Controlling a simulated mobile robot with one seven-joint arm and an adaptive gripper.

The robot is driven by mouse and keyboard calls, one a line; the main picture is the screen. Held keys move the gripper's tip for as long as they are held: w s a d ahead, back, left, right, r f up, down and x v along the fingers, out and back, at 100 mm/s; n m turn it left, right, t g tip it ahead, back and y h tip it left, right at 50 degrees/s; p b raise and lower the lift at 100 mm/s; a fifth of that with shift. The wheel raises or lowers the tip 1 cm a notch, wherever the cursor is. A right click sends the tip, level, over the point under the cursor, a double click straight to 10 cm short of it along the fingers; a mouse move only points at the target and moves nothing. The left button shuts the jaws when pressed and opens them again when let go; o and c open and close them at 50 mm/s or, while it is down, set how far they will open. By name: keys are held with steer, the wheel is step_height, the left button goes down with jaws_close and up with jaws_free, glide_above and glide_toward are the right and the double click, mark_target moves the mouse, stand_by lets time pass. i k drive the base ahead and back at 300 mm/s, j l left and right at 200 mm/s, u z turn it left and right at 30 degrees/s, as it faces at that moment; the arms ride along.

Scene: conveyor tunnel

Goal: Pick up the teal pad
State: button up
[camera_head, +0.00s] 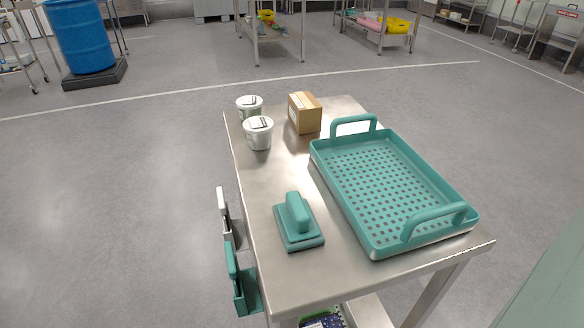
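The teal pad (298,233) lies flat on the steel table (276,276), near its front left part. It has a square base with an upright rounded handle (297,212) on top. It sits to the left of the teal tray and apart from it. My gripper is not in view, so I cannot see whether it is open or shut.
A perforated teal tray (464,238) with two raised handles fills the table's right side. Two white tubs (258,134) and a cardboard box (305,114) stand at the back. Teal and white holders (242,285) hang on the left edge. Bare steel lies between the pad and tubs.

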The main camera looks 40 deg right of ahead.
mark_target(299, 230)
steer(key=z, duration=0.9)
steer(key=u, duration=2.7)
steer(key=z, duration=2.7)
steer(key=j+z, duration=0.4)
steer(key=j, duration=0.2)
